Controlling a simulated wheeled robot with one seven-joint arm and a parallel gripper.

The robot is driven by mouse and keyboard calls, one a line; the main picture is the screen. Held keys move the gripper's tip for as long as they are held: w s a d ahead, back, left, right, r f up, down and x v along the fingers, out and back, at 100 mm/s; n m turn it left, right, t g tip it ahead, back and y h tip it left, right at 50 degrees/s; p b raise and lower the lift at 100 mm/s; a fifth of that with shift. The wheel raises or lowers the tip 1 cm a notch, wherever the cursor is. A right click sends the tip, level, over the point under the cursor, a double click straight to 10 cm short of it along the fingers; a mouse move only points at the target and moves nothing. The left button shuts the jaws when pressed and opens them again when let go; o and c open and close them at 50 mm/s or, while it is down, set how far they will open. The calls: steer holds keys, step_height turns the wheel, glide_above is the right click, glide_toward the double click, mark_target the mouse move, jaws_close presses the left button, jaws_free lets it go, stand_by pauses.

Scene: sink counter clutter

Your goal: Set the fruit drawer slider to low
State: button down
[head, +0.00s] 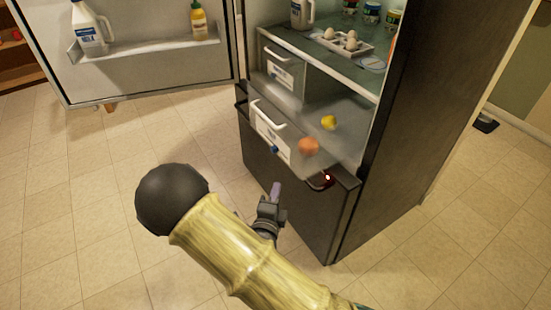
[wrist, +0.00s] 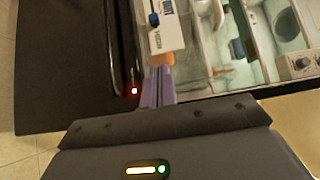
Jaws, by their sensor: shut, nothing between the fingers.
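The fruit drawer (head: 310,168) is the lower clear drawer in the open fridge, pulled out, with a white handle on its front. An orange (head: 308,146) and a lemon (head: 329,122) lie in it. A small blue slider knob (head: 274,150) sits on the white label panel on the drawer front. The knob (wrist: 153,19) also shows in the wrist view, beyond the fingertips. My gripper (head: 275,188) is shut and empty, below and in front of the drawer. Its fingers (wrist: 158,88) point toward the label panel, apart from the knob.
The fridge door (head: 150,80) stands open at left, holding a white jug (head: 88,25) and a yellow bottle (head: 198,20). Another drawer (head: 280,72) sits above the fruit drawer. Eggs (head: 350,38) and jars stand on the shelf. A dark lower front (head: 290,195) lies below. The tiled floor at left is clear.

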glide_toward(278, 150)
steer(key=d, duration=0.1)
steer(key=w+d, duration=0.1)
steer(key=d, duration=0.1)
steer(key=shift+w+d, duration=0.2)
steer(key=shift+w, duration=0.2)
steer(key=w+a, duration=0.1)
steer(key=w, duration=0.2)
steer(key=shift+a, duration=0.35)
steer(key=shift+w+a, duration=0.25)
steer(key=shift+w, duration=0.2)
steer(key=shift+w, duration=0.1)
